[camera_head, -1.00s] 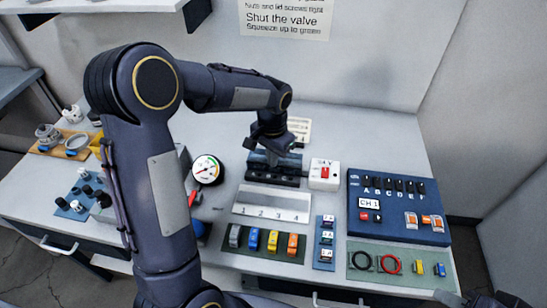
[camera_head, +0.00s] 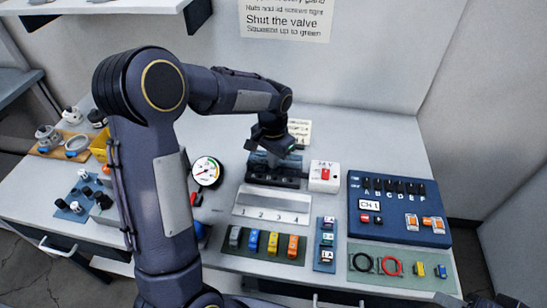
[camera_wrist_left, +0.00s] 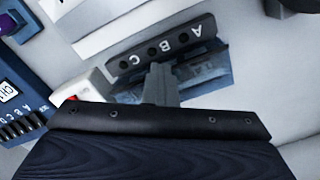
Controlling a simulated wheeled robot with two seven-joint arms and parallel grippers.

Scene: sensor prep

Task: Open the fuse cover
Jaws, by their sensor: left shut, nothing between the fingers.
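The fuse block (camera_head: 273,179) is a dark bar at the middle back of the bench. In the left wrist view its dark strip (camera_wrist_left: 165,50) carries the letters A, B and C and round holes. A bluish, see-through panel, probably the fuse cover (camera_wrist_left: 208,78), lies along the strip and looks tilted up; its exact angle is unclear. My left gripper (camera_head: 274,152) is shut and empty, right over the block. In the left wrist view its fingertips (camera_wrist_left: 158,77) are together at the strip and panel; contact cannot be told. Part of my right arm shows at the lower right.
A white switch box (camera_head: 324,176) with a red rocker stands just right of the block. A gauge (camera_head: 207,172) is at left, a blue panel (camera_head: 395,232) at right.

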